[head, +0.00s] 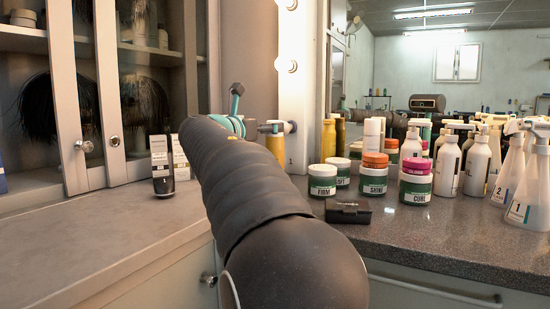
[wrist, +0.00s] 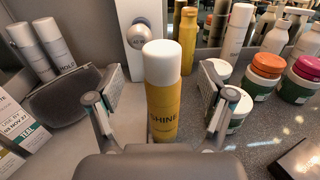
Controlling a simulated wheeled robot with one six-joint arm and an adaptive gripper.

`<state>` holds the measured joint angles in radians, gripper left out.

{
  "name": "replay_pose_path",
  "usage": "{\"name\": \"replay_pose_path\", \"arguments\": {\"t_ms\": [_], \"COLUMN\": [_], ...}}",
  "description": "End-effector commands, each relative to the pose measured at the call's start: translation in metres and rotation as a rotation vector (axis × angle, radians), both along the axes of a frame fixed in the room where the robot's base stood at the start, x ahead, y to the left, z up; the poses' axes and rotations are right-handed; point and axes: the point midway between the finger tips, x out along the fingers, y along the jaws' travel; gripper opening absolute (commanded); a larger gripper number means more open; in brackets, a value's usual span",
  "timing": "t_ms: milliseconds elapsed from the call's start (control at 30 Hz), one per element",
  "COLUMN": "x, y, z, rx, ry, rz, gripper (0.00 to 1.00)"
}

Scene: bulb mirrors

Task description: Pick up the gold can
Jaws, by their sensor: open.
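The gold can (wrist: 162,115) has a white cap and the word SHINE on it. It stands upright on the counter, between the two spread fingers of my gripper (wrist: 160,100) in the wrist view. A gap shows on each side of it, so the fingers are apart from it. In the head view a gold can (head: 275,148) shows just past the end of my arm, partly hidden. My gripper (head: 262,127) is mostly hidden there behind my arm.
Labelled jars (head: 322,181) with white, orange and pink lids stand close on the right. White pump and spray bottles (head: 478,160) are further right. A dark box (head: 348,211) lies in front. A wall mirror (head: 400,70) is behind.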

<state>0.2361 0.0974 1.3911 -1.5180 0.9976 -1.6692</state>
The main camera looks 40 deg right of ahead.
Motion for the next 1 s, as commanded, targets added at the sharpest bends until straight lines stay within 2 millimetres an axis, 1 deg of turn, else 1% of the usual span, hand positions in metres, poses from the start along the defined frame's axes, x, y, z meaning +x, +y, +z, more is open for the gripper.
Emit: {"name": "replay_pose_path", "arguments": {"t_ms": [167, 300, 400, 667, 700, 767, 800, 867, 900, 967, 1000], "x": [0.003, 0.01, 0.013, 0.015, 0.015, 0.015, 0.015, 0.015, 0.015, 0.015, 0.015], "y": [-0.016, -0.035, -0.046, -0.048, -0.048, -0.048, -0.048, -0.048, -0.048, -0.048, -0.048], "z": [0.0, 0.001, 0.001, 0.002, 0.001, 0.001, 0.001, 0.001, 0.001, 0.001, 0.001], "rx": [0.0, 0.001, 0.001, 0.0, 0.0, 0.0, 0.0, 0.0, 0.0, 0.001, 0.001], "ry": [0.0, -0.001, 0.0, -0.001, -0.001, -0.001, -0.001, -0.001, -0.001, -0.001, -0.001], "rz": [-0.003, -0.003, -0.002, 0.001, 0.001, 0.001, 0.001, 0.001, 0.001, 0.001, 0.001], "gripper": [0.8, 0.8, 0.8, 0.8, 0.7, 0.55, 0.45, 0.3, 0.2, 0.05, 0.0]}}
